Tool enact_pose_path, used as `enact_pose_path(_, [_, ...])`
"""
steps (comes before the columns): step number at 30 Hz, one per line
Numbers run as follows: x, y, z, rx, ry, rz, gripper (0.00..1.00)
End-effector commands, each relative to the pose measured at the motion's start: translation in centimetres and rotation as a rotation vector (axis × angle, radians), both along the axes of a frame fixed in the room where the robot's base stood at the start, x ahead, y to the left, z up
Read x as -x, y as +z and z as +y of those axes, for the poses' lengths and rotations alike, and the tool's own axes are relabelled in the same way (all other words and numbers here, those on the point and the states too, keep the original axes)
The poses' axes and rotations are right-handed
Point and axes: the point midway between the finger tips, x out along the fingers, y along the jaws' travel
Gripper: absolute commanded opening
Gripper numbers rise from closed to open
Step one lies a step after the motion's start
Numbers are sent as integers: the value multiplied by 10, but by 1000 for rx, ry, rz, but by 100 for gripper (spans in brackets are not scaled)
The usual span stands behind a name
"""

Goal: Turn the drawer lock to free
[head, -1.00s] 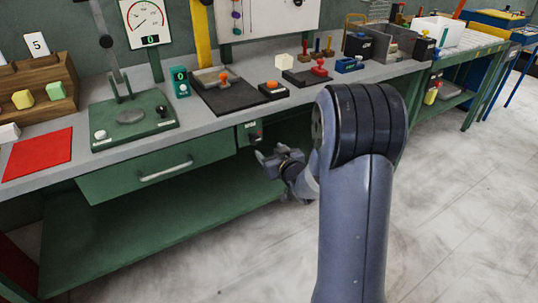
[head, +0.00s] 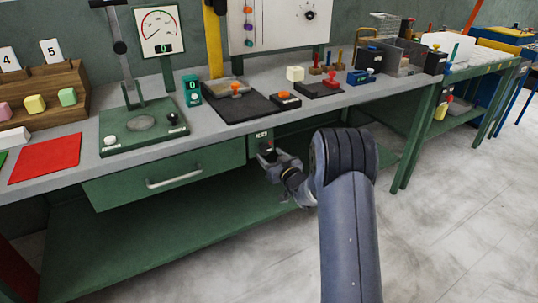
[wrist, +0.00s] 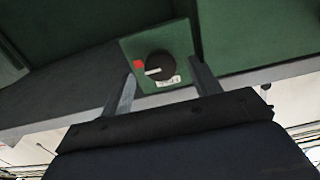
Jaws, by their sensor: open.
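The drawer lock is a round black knob (wrist: 160,65) with a white pointer line, on a green plate under the bench top. In the wrist view the pointer points left, near a red mark (wrist: 139,64). A small white label (wrist: 169,80) is beside the knob. My gripper (head: 270,161) is open and empty in front of the lock plate (head: 262,138). In the wrist view its two fingers (wrist: 163,74) frame the knob from either side; I cannot tell whether they reach around it. The drawer (head: 165,173) with its metal handle (head: 174,180) looks shut.
The grey bench top (head: 210,122) overhangs the lock. A green lower shelf (head: 165,240) runs beneath the drawer. A green bench leg (head: 413,143) stands to the right. The floor (head: 450,220) on the right is clear.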

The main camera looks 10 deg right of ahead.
Motion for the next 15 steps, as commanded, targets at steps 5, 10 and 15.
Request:
enact_pose_path(5, [-14, 0, 5, 0, 0, 0, 59])
enact_pose_path(10, [-18, 0, 6, 0, -1, 1, 59])
enact_pose_path(15, [-18, 0, 6, 0, -1, 1, 59])
